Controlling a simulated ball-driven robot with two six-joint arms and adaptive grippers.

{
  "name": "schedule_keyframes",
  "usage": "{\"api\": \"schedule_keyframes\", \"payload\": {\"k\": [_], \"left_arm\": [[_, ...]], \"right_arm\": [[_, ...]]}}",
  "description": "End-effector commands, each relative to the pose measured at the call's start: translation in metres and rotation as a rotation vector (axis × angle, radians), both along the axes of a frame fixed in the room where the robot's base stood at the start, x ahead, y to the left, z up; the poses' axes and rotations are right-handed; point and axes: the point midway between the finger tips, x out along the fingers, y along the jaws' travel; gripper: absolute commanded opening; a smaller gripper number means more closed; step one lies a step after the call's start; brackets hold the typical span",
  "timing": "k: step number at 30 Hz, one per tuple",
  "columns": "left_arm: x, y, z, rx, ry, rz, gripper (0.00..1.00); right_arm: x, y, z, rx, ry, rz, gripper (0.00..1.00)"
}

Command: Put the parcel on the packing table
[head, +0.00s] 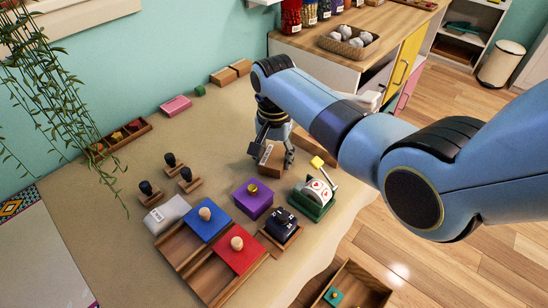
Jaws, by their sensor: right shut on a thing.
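A brown parcel (273,160) with a white label is between the fingers of my right gripper (270,152), which is shut on it. The gripper points down over the right part of the table (225,125), which is covered with tan cloth. The parcel is low over the cloth; I cannot tell whether it touches. The fingers hide part of its sides. My left gripper is not in view.
Near the parcel are a purple box (250,202), a green-and-white roll holder (316,195) and a dark block on a wooden stand (281,228). A wooden tray (200,268) with blue and red lidded blocks and several stamps (152,192) stand left.

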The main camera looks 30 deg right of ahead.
Motion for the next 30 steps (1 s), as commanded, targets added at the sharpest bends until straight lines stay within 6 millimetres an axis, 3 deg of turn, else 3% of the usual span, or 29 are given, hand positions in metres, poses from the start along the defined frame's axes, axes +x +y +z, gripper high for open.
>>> {"api": "schedule_keyframes", "payload": {"k": [10,11,16,25,30], "left_arm": [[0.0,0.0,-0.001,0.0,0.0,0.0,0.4],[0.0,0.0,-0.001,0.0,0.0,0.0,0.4],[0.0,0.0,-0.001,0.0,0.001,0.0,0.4],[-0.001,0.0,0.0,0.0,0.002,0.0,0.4],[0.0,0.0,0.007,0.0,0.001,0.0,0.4]], "right_arm": [[0.0,0.0,-0.003,0.001,-0.001,0.0,0.18],[0.0,0.0,-0.004,0.001,-0.001,0.0,0.51],[0.0,0.0,-0.003,0.001,-0.001,0.0,0.73],[0.0,0.0,-0.001,0.0,-0.001,0.0,0.73],[0.001,0.0,0.023,0.001,-0.004,0.0,0.73]]}}
